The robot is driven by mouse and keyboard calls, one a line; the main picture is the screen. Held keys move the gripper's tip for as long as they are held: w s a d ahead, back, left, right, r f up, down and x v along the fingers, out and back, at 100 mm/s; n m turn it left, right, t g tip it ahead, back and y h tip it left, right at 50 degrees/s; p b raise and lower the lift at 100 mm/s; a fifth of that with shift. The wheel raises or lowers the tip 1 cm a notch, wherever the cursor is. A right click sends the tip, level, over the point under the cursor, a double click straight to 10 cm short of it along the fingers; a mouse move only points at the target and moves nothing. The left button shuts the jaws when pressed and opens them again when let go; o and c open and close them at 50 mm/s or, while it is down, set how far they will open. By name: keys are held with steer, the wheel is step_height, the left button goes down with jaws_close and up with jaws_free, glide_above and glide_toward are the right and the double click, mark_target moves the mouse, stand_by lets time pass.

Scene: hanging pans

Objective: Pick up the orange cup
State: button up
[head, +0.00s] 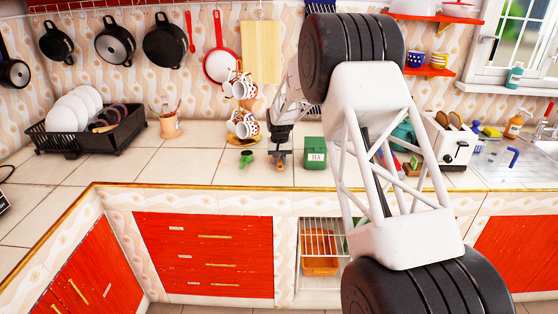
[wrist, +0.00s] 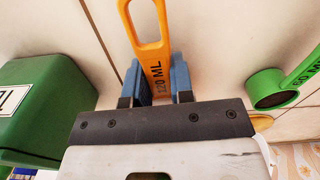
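The orange cup (wrist: 151,45) is a measuring cup with "120 ML" on its slotted handle. In the wrist view the handle runs from the top edge down between the two blue fingers of my gripper (wrist: 160,80). The fingers are close together, with the handle filling the gap, so my gripper looks shut on it. The cup's bowl is hidden behind the gripper body. In the head view my gripper (head: 280,157) is low at the countertop, and the cup there is mostly hidden by it.
A green measuring cup (wrist: 265,88) marked "60 ML" lies to the right in the wrist view; the head view shows it left of the gripper (head: 246,157). A green tea box (head: 315,153) stands close right. A mug tree (head: 241,120) is behind left.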

jaws_close()
steer(key=shift+r, duration=0.35)
steer(key=shift+r, duration=1.45)
steer(key=s+d+r, duration=0.1)
steer(key=s+d, duration=0.2)
steer(key=s, duration=1.2)
steer(key=shift+r, duration=0.2)
steer(key=shift+s+d, duration=0.15)
steer(key=shift+s, duration=0.15)
stand_by(0.5)
steer(key=shift+r, duration=3)
